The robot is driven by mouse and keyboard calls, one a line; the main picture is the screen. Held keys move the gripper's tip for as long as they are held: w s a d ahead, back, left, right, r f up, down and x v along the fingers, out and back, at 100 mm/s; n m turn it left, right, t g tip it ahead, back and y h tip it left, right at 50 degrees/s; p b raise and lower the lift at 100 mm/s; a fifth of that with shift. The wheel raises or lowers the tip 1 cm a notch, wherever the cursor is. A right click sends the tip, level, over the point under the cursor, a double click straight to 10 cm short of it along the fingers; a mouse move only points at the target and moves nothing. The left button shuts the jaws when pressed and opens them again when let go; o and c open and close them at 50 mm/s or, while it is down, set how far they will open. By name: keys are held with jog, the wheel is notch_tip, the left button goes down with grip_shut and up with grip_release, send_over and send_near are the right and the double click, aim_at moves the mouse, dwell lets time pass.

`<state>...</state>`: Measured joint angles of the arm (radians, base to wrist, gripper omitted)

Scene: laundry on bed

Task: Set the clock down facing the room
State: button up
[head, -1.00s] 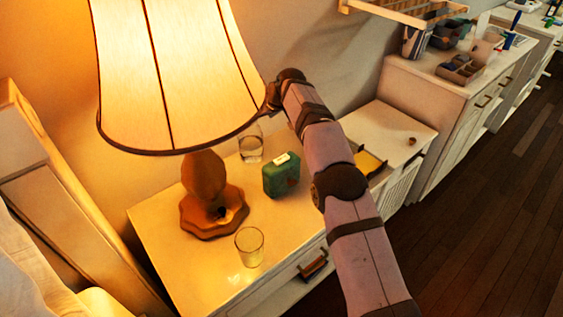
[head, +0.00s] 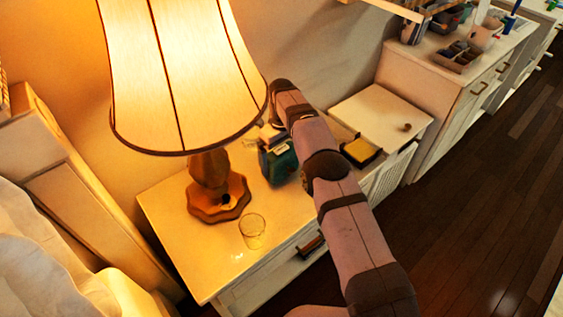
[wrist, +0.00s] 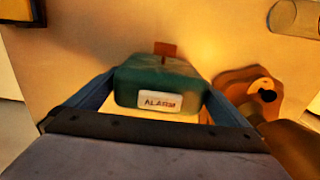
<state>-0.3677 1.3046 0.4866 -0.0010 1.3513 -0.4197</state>
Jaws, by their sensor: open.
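The green alarm clock (head: 278,165) stands on the nightstand top (head: 190,255), right of the lamp base. In the wrist view the clock (wrist: 160,82) shows a white "ALARM" label towards my gripper, and a small red-brown tab sticks out beyond its far edge. My gripper (wrist: 160,92) is open, with one blue finger on each side of the clock. Whether the fingers touch it I cannot tell. In the head view my gripper is mostly hidden near the clock's upper edge. The clock's face is not clearly visible.
The lit lamp (head: 190,80) overhangs close by; its wooden base (head: 218,200) is near the clock. An empty glass (head: 252,231) stands at the front, another glass (wrist: 295,18) in the wrist view. A yellow item (head: 360,151) lies to the right. The nightstand's front left is clear.

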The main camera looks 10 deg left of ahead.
jog(key=shift+f, duration=1.3)
jog(key=shift+c, duration=0.3)
jog(key=shift+r, duration=0.1)
jog(key=c, duration=1.1)
jog(key=shift+c, duration=0.2)
jog(key=shift+r, duration=0.15)
jog(key=shift+w+r+b, duration=0.1)
jog(key=shift+r+b, duration=0.35)
jog(key=shift+r, duration=1.1)
jog(key=shift+s+d+b, duration=0.9)
jog(key=shift+s+b, duration=0.05)
jog(key=shift+b, duration=0.15)
jog(key=s+d+b, duration=0.3)
jog(key=s+d, duration=0.8)
jog(key=shift+b, duration=0.4)
